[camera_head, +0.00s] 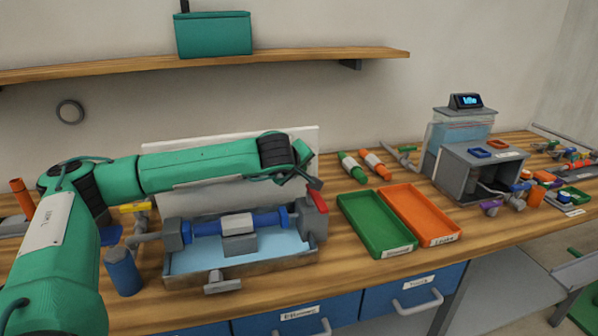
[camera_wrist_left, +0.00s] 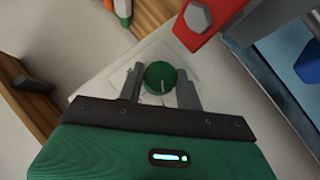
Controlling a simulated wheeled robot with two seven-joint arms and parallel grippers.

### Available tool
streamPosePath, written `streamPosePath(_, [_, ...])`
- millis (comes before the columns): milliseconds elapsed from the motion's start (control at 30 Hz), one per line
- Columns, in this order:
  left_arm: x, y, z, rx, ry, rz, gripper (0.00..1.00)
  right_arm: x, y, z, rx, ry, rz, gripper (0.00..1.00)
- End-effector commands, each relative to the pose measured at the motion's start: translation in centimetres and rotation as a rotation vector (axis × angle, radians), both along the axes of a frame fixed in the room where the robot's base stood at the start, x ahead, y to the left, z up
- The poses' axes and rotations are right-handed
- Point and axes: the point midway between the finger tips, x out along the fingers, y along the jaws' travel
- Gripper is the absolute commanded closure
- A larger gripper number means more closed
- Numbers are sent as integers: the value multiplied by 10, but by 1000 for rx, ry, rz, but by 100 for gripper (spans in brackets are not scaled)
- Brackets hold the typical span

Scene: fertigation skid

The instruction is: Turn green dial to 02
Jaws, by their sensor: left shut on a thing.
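The green dial (camera_wrist_left: 160,78) is a small round knob with a pale mark on its face, seen in the left wrist view. It sits on a pale panel (camera_wrist_left: 110,100). My left gripper (camera_wrist_left: 160,72) has a finger on each side of the dial and is shut on it. The pale mark points toward the palm side of the gripper. No readable number shows around the dial. In the head view my left gripper (camera_head: 304,172) is at the right end of the white panel (camera_head: 190,143), and the dial is hidden there. My right gripper is not in view.
A red-handled valve (camera_head: 316,199) stands close beside my left gripper. Below is a tray with a blue pipe filter (camera_head: 268,221). Green (camera_head: 366,225) and orange (camera_head: 425,212) trays lie to the right. A wooden shelf (camera_head: 130,66) runs above.

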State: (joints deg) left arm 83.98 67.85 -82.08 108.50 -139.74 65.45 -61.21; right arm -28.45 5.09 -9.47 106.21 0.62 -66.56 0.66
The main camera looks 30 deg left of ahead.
Motion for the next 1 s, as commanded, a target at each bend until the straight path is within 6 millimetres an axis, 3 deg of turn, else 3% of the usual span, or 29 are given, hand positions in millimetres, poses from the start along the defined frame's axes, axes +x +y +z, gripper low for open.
streamPosePath(500, [-1, 1, -1, -5, -1, 2, 87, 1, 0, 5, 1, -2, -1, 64])
streamPosePath(533, [-1, 0, -1, -5, -1, 2, 59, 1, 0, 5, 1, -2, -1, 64])
streamPosePath(600, [-1, 0, -1, -5, -1, 2, 45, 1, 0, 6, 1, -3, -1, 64])
streamPosePath(1000, [-5, -2, 3, -4, -4, 0, 43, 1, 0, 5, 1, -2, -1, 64])
